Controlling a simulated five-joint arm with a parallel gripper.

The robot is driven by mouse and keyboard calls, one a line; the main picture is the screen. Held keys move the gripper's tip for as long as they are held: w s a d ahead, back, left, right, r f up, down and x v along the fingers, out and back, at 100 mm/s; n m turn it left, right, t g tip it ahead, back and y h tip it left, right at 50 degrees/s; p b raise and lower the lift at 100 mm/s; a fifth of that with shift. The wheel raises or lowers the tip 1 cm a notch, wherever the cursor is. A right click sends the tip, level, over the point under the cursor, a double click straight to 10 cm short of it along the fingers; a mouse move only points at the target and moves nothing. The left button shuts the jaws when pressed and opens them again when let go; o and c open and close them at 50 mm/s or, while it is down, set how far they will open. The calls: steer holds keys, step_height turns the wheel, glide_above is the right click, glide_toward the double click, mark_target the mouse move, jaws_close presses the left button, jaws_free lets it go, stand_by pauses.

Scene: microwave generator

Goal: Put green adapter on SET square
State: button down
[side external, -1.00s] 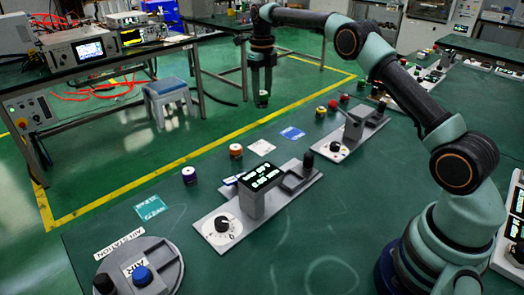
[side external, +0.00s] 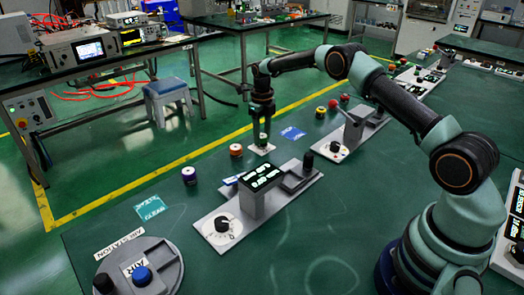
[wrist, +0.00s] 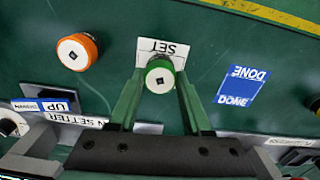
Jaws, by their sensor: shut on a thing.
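My gripper (side external: 262,138) points straight down at the white SET square (side external: 266,150). In the wrist view my gripper (wrist: 161,80) is shut on the green adapter (wrist: 159,84), a short round piece with a white top and a small dark centre mark. The adapter lies over the lower part of the SET square (wrist: 172,47), whose lettering shows beside it. In the side view the fingers mostly hide the adapter, at or just above the square. I cannot tell whether it touches the surface.
An orange adapter (side external: 236,150) and a purple one (side external: 189,174) stand left of the square. A yellow one (side external: 321,112) stands to the right, past the blue DONE square (side external: 293,133). A grey station with a display (side external: 262,178) stands in front. A teal square (side external: 151,208) is clear.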

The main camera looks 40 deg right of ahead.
steer(key=shift+f, duration=0.15)
steer(key=shift+c, duration=1.7)
jaws_free()
